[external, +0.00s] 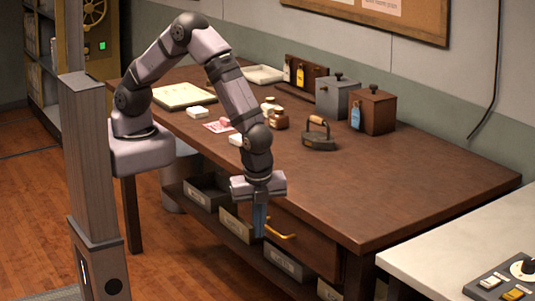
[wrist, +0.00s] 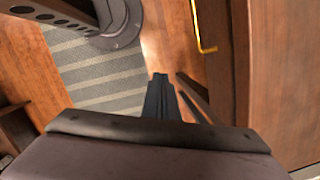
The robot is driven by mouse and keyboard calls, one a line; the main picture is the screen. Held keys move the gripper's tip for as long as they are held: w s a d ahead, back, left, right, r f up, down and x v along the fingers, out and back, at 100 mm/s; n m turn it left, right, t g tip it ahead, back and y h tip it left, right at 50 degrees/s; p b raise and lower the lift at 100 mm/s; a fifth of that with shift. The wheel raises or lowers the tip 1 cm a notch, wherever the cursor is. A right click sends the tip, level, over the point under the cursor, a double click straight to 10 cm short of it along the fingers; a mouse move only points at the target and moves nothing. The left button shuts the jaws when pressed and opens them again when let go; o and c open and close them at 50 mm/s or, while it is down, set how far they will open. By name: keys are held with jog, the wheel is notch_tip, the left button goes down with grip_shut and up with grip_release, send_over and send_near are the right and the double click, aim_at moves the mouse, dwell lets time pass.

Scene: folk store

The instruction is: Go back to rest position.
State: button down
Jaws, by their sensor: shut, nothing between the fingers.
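My gripper (external: 260,228) hangs pointing down in front of the long side of a dark wooden desk (external: 430,190). Its fingers are together with nothing between them. In the wrist view the shut fingers (wrist: 160,95) point toward the floor. A wooden drawer front (external: 305,242) with a yellow handle (external: 280,229) is just right of the fingers in the external view. The handle also shows in the wrist view (wrist: 197,30), up and right of the fingers and apart from them. My arm reaches up from its base and bends down over the desk edge.
On the desk top are a flat iron (external: 318,138), small jars (external: 275,112), a grey box (external: 337,98), a brown box (external: 373,110) and a pale board (external: 184,95). Labelled bins (external: 290,265) sit under the desk. A pale counter (external: 470,245) stands at right.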

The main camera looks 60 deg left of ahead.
jog(key=s+a+r+n+g+y, duration=0.1)
jog(key=s+a+n+g, duration=0.15)
jog(key=a+n, duration=0.5)
jog(key=w+a+r+n+h, duration=0.1)
jog(key=w+a+r+n, duration=0.1)
jog(key=a+n, duration=0.3)
jog(key=w+a+r+n+t, duration=0.1)
jog(key=w+a+r+n, duration=0.2)
jog(key=a, duration=1)
jog(key=w+a+r+n+h, duration=0.1)
jog(key=a+r+n, duration=0.4)
jog(key=a, duration=0.5)
jog(key=shift+w+r+n+h, duration=0.3)
jog(key=shift+w+r+n, duration=0.05)
jog(key=shift+w+n, duration=0.5)
jog(key=shift+a+f, duration=0.1)
notch_tip(320, 180, down, 48)
jog(key=b, duration=4.7)
jog(key=shift+r+b, duration=0.25)
jog(key=shift+b, duration=0.15)
jog(key=shift+r, duration=0.15)
notch_tip(320, 180, up, 45)
jog(key=p, duration=4.5)
jog(key=shift+r+p, duration=0.2)
jog(key=shift+p, duration=0.15)
